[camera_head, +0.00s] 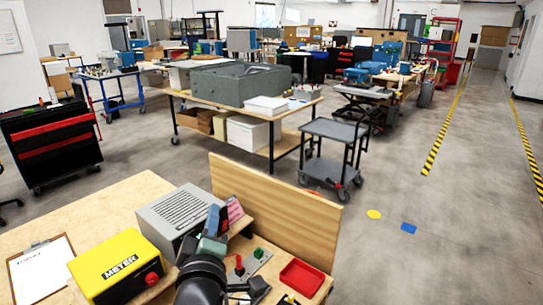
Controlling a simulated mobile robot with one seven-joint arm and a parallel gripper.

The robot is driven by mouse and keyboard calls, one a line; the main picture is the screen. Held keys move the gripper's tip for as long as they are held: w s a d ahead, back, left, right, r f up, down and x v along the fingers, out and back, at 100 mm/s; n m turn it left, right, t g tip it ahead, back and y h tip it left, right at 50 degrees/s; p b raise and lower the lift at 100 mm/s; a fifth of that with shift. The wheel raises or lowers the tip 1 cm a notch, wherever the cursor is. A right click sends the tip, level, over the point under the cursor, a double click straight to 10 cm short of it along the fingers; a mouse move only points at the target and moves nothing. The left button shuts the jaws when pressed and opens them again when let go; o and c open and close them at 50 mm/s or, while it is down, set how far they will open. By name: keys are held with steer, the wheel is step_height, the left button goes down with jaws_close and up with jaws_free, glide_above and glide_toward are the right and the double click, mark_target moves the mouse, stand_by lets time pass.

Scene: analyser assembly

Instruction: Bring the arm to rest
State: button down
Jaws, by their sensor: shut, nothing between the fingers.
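My dark arm end (203,279) shows at the bottom centre, over the near edge of the wooden workbench (105,208). My gripper (257,289) appears as dark parts just right of it, near the red tray, shut and empty. Its fingertips are small and hard to make out. A yellow box marked METER (118,264) with a red button stands left of the arm. A grey vented box (180,217) stands behind it. A red tray (301,278) lies to the right. My arm hides part of the bench.
A clipboard with paper (40,270) lies at the left. A panel with a red knob and green button (249,263) sits before the upright wooden board (275,212). Blue and greenish blocks (213,230) stand close behind my arm.

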steer(key=s+d+r+m+t, duration=0.2)
steer(key=s+d+r+m, duration=0.1)
steer(key=r, duration=0.7)
steer(key=s+d+r+m+t, duration=0.2)
steer(key=d+r+m, duration=0.15)
steer(key=r, duration=0.65)
steer(key=s+d+r+m+t, duration=0.2)
steer(key=s+r+m+t, duration=0.1)
steer(key=s+r, duration=0.4)
steer(key=s+d+r+m+t+h, duration=0.1)
steer(key=s+r+m, duration=0.3)
steer(key=s+r, duration=0.4)
steer(key=shift+s+d+r+t+h, duration=0.15)
steer(key=shift+d+r+t+h, duration=0.15)
steer(key=shift+d+r+t, duration=0.5)
steer(key=shift+a+f, duration=0.1)
steer(key=shift+f, duration=0.15)
